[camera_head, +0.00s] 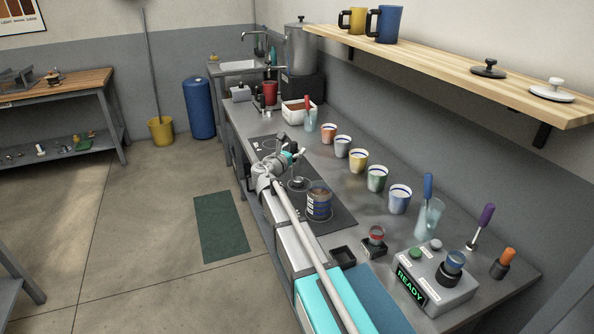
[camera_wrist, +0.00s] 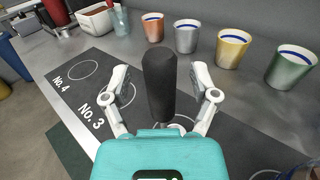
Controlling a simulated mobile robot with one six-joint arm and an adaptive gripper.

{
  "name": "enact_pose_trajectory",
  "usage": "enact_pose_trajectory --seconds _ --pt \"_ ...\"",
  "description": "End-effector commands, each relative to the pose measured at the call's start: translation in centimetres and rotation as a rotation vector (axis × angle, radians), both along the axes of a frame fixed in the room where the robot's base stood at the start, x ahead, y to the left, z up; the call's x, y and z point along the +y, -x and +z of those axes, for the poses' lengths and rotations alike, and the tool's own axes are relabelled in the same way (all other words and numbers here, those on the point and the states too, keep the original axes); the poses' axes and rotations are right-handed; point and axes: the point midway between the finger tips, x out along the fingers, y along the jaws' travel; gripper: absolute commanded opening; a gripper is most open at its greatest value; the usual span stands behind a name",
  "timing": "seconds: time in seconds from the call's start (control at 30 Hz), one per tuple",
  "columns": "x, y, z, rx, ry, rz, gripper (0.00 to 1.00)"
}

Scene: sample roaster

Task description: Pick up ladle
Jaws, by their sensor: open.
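My gripper (camera_wrist: 159,82) is open in the wrist view, with one finger on each side of a thick black upright handle (camera_wrist: 160,88). The handle appears to be the ladle's; its lower end is hidden behind my gripper body, so its bowl cannot be told. Gaps show between the handle and both fingers. In the head view my gripper (camera_head: 287,158) is over the dark mat on the counter, and I cannot clearly make out the ladle there.
The dark numbered mat (camera_wrist: 88,75) lies below. Several coloured cups (camera_wrist: 232,47) line the wall side. A clear beaker (camera_head: 310,122) stands beyond my gripper. The wall shelf (camera_head: 450,62) overhangs the right.

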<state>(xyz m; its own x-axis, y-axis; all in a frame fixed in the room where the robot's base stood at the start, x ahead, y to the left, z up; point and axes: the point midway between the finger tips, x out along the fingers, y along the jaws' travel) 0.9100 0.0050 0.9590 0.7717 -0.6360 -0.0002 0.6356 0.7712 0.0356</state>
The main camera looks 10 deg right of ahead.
Motion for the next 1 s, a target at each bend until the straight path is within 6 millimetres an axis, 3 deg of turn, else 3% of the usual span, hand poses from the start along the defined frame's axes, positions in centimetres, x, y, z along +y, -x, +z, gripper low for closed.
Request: enact_pose_trajectory --seconds 0.37,0.77,1.0 --pt "0.07 0.02 0.0 0.0 0.0 0.001 0.77" --pt "0.12 0.02 0.0 0.0 0.0 0.001 0.02" --pt "0.15 0.02 0.01 0.0 0.0 0.001 0.0"
